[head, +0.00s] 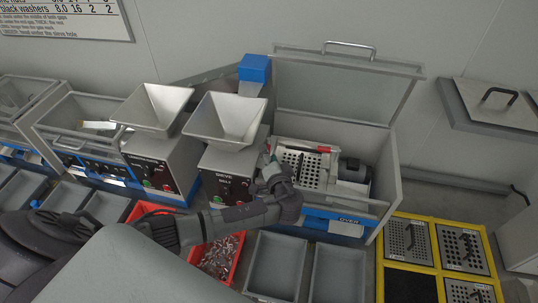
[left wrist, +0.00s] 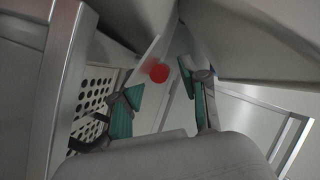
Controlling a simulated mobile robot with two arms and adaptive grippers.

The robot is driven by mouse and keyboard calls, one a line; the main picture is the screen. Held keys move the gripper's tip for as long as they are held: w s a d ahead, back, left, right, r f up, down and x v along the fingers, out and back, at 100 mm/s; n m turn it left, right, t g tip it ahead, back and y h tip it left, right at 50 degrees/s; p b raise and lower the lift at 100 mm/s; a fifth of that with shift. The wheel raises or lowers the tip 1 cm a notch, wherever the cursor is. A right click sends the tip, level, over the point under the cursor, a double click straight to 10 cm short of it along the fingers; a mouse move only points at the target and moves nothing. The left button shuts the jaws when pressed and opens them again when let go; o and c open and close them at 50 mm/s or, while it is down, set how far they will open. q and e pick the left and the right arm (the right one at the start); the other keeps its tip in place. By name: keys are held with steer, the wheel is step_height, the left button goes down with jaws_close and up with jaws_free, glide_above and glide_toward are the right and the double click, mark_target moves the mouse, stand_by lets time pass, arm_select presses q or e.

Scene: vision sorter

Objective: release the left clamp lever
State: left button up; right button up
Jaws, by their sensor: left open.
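The sieve machine stands open in the head view, with a perforated plate (head: 300,168) inside its housing. My left gripper (head: 270,164) is at the left side of that plate, low beside the hopper. In the left wrist view, my left gripper (left wrist: 165,105) is open, its teal finger pads apart. A round red knob (left wrist: 158,72) shows beyond and between the fingertips, apart from the pads as far as I can tell. I take it for the end of the left clamp lever; its shaft is unclear. The perforated plate (left wrist: 95,98) is at the left of that view. My right gripper is not in view.
The raised clear lid (head: 340,90) stands behind the plate. A metal hopper (head: 228,118) rises close to my left gripper. A red bin (head: 222,262) of small parts and grey trays (head: 276,268) lie in front. A yellow rack (head: 433,222) of sieve plates is at the right.

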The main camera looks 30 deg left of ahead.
arm_select(q)
steer(key=shift+c, duration=1)
jaws_close()
steer(key=shift+s+a+f+m+t+h+b, duration=0.15)
steer(key=shift+s+a+m+t+h+b, duration=0.15)
steer(key=shift+m+h+b, duration=0.15)
steer(key=shift+a+m+t+h, duration=0.15)
steer(key=shift+m+t+h, duration=0.2)
steer(key=shift+h, duration=0.1)
steer(key=shift+r, duration=0.2)
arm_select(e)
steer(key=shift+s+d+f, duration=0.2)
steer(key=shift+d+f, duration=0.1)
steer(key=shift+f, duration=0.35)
arm_select(q)
steer(key=shift+o, duration=1)
jaws_free()
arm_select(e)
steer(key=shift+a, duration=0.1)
